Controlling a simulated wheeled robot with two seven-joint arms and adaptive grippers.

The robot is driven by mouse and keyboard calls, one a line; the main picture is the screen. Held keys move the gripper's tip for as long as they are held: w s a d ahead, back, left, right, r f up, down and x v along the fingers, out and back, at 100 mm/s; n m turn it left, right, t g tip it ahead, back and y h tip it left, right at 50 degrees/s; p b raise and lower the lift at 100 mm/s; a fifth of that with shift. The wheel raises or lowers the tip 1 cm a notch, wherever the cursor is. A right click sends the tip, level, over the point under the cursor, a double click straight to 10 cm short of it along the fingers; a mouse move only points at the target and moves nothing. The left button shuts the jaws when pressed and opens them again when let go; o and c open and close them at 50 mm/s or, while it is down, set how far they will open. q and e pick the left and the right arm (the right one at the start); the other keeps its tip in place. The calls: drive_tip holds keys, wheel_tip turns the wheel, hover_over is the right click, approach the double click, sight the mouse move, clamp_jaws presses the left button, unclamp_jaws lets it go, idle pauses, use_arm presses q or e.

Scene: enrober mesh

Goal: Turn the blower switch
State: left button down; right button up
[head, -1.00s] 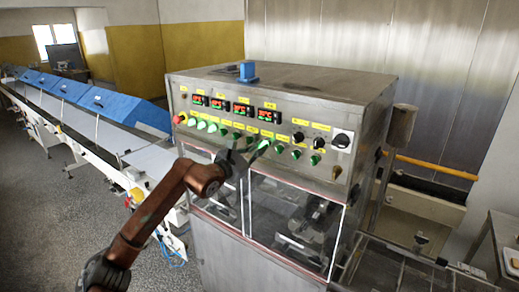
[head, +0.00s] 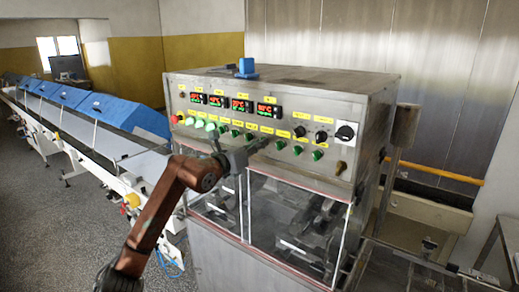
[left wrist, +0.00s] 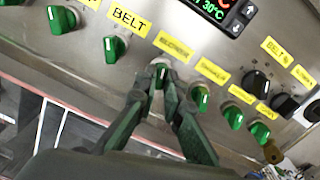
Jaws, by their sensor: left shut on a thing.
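The control panel (head: 180,105) of the steel machine carries a row of green switches under yellow labels. My left gripper (head: 262,142) reaches to this row from the lower left. In the left wrist view my left gripper (left wrist: 161,78) is shut on a green switch (left wrist: 159,70), with its two fingers at the sides of the knob. The fingers hide most of that knob, so its angle cannot be told. The yellow label above it (left wrist: 174,46) is too blurred to read for sure. My right gripper is in neither view.
A green switch labelled BELT (left wrist: 113,48) is just left of the held one, and another green switch (left wrist: 200,97) is close on the right. Black knobs (head: 321,136) sit farther right. Clear guard panels (head: 290,215) are below. A conveyor with blue covers (head: 135,115) stands left.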

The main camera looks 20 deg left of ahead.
use_arm(q)
drive_tip(key=shift+n+b, duration=0.3)
drive_tip(key=shift+n, duration=1)
drive_tip(key=shift+r, duration=0.1)
drive_tip(key=c, duration=2)
unclamp_jaws()
drive_tip(key=shift+c, duration=0.2)
drive_tip(key=shift+s, duration=0.1)
drive_tip(key=v, duration=1.2)
